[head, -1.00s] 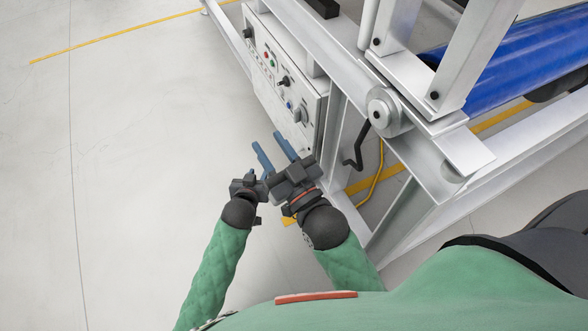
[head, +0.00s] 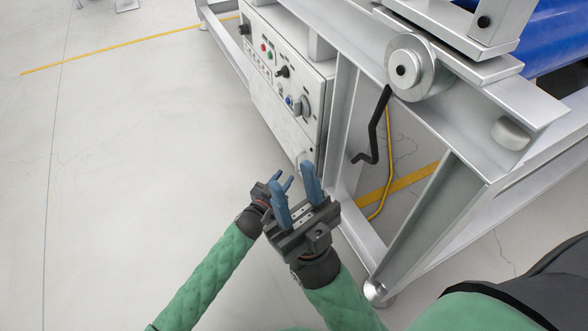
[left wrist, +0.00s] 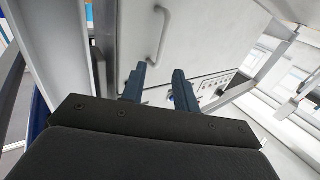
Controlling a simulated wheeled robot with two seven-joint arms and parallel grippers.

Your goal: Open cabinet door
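The white cabinet (head: 268,92) is set into the metal frame, its face carrying knobs and buttons. A pale door handle (head: 300,158) shows faintly low on that face. In the left wrist view the curved handle (left wrist: 159,35) stands out from the white door (left wrist: 195,35), which looks shut. My left gripper (head: 283,179) is open and empty, just in front of the lower cabinet and short of the handle. Its two blue fingers (left wrist: 158,82) are apart in the left wrist view. My right gripper (head: 293,178) is open and empty, partly overlapping the left one in view.
A metal conveyor frame (head: 450,110) with a blue belt (head: 556,45) stands at the right. A bent black rod (head: 374,135) and a yellow cable (head: 386,165) hang beside the cabinet. The grey floor (head: 130,170) at left is clear.

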